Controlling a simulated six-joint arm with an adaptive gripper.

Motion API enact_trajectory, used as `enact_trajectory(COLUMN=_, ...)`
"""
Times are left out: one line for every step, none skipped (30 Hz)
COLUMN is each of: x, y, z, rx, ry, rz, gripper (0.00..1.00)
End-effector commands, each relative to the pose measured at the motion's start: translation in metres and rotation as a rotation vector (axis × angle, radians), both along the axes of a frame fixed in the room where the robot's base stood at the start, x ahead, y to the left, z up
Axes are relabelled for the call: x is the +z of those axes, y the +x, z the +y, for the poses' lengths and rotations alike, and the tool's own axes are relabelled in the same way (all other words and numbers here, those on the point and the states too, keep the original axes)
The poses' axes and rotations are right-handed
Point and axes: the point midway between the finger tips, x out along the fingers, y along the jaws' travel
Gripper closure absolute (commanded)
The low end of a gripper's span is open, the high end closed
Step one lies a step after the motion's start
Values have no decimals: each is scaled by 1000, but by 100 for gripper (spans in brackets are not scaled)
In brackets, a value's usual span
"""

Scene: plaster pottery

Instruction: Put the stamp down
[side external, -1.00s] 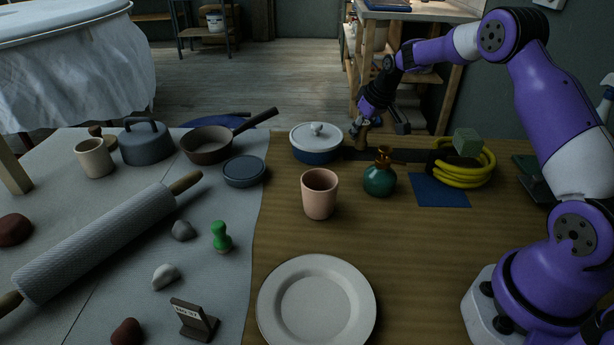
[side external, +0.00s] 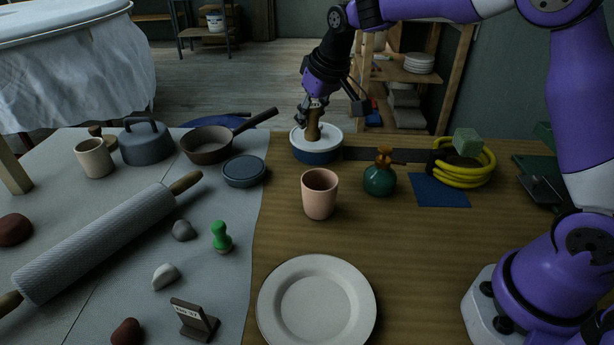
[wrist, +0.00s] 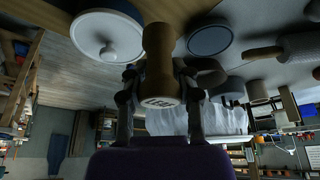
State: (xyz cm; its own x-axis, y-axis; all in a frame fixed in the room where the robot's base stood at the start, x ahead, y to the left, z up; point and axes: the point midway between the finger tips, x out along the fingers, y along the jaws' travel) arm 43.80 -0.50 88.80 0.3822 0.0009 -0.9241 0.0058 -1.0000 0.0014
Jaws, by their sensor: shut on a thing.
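My gripper (side external: 312,112) is shut on a brown wooden stamp (side external: 313,128). In the side view the stamp points down and overlaps the lid of the blue pot; whether it touches cannot be told. In the wrist view the stamp (wrist: 158,55) sits between my two fingers (wrist: 160,92), and its marked end faces the camera. There the pot's pale lid (wrist: 100,22) shows to the left of the stamp, with its knob apart from it.
The blue pot (side external: 316,155) stands at the back of the wooden table. A pink cup (side external: 319,194), a green bottle (side external: 380,180) and a white plate (side external: 316,305) stand nearer. A dark pan (side external: 208,146) and a round grey-blue dish (side external: 244,171) lie to the left.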

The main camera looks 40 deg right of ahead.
Motion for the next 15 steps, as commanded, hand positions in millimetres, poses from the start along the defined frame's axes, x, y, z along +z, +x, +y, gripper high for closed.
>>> enact_trajectory(x=0, y=0, z=29, rx=49, ry=0, rz=0, gripper=98)
enact_trajectory(x=1, y=0, z=45, rx=74, ry=0, rz=0, gripper=98)
enact_trajectory(x=1, y=-2, z=68, rx=108, ry=0, rz=0, gripper=98)
enact_trajectory(x=1, y=-5, z=85, rx=136, ry=-1, rz=0, gripper=98)
enact_trajectory(x=1, y=-8, z=102, rx=161, ry=-1, rz=0, gripper=98)
enact_trajectory(x=1, y=-13, z=124, rx=193, ry=-1, rz=0, gripper=98)
enact_trajectory(x=1, y=-17, z=139, rx=218, ry=-1, rz=0, gripper=98)
enact_trajectory(x=1, y=-21, z=153, rx=240, ry=-2, rz=0, gripper=98)
enact_trajectory(x=2, y=-28, z=172, rx=268, ry=-1, rz=-1, gripper=98)
enact_trajectory(x=2, y=-32, z=184, rx=287, ry=-1, rz=-1, gripper=98)
enact_trajectory(x=2, y=-37, z=195, rx=306, ry=-1, rz=-2, gripper=98)
enact_trajectory(x=2, y=-43, z=208, rx=326, ry=0, rz=-2, gripper=98)
enact_trajectory(x=2, y=-47, z=216, rx=339, ry=0, rz=-3, gripper=98)
enact_trajectory(x=2, y=-51, z=224, rx=351, ry=0, rz=-2, gripper=98)
enact_trajectory(x=3, y=-55, z=231, rx=364, ry=0, rz=-2, gripper=98)
